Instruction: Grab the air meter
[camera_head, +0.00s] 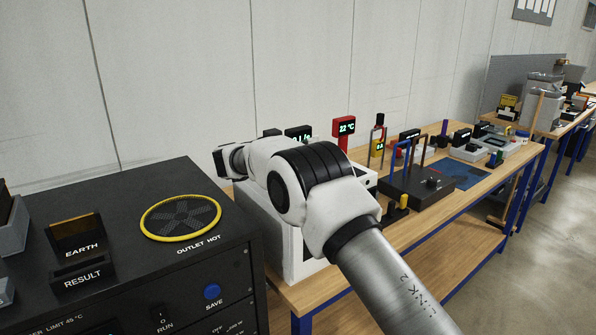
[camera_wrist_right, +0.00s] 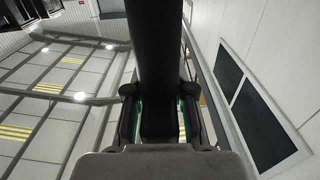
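A black meter with a green readout ending in "/s" (camera_head: 298,133), possibly the air meter, shows just behind my right arm; its lower part is hidden. My right arm reaches in from the lower right, and its outer end is near the bench's left end. The fingers are hidden in the head view. In the right wrist view my right gripper (camera_wrist_right: 159,112) has its fingers on both sides of a long black bar (camera_wrist_right: 156,50) and looks shut on it. I cannot tell whether this bar belongs to the air meter. My left gripper is not in view.
A black cabinet with a yellow-ringed outlet (camera_head: 181,217) stands at lower left. A white box (camera_head: 290,250) is partly behind my arm. The wooden bench (camera_head: 420,238) carries a red 22 °C meter (camera_head: 344,127), a black stand (camera_head: 418,187) and a blue mat (camera_head: 462,174).

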